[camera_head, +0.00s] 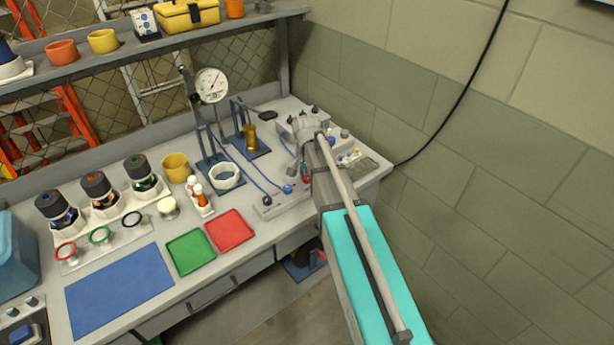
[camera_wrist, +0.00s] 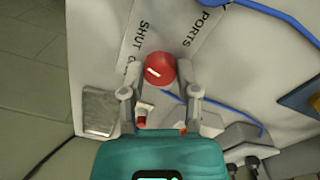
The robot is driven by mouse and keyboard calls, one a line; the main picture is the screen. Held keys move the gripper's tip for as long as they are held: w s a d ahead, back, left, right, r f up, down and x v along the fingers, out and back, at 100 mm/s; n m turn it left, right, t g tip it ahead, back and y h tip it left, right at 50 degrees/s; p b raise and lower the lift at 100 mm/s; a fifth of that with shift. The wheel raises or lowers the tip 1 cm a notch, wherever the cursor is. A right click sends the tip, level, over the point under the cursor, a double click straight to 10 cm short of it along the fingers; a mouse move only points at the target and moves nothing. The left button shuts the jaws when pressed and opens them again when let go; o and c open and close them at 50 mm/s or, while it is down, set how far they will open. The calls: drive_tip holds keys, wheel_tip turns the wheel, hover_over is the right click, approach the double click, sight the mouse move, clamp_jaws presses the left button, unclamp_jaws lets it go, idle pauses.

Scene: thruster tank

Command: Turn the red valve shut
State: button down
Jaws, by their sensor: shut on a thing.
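The red valve (camera_wrist: 160,70) is a round red knob with a short white mark, seen from above in the wrist view. The mark slants slightly, from upper left to lower right. My gripper (camera_wrist: 163,73) has a finger on each side of the knob and is shut on it. The word SHUT (camera_wrist: 142,40) is printed on the pale panel beyond the knob, and another word beside the knob is partly covered. In the head view my arm reaches over the right end of the bench and hides the gripper and the valve.
A blue hose (camera_wrist: 228,112) runs close by the right finger. In the head view, a round gauge (camera_head: 212,85) stands behind, green (camera_head: 190,252) and red (camera_head: 229,231) trays lie left of my arm, and a block wall (camera_head: 480,170) rises right.

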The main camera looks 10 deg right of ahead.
drive_tip(key=m, duration=0.5)
drive_tip(key=shift+m, duration=0.4)
drive_tip(key=shift+c, duration=1.7)
unclamp_jaws()
drive_tip(key=shift+n, duration=0.4)
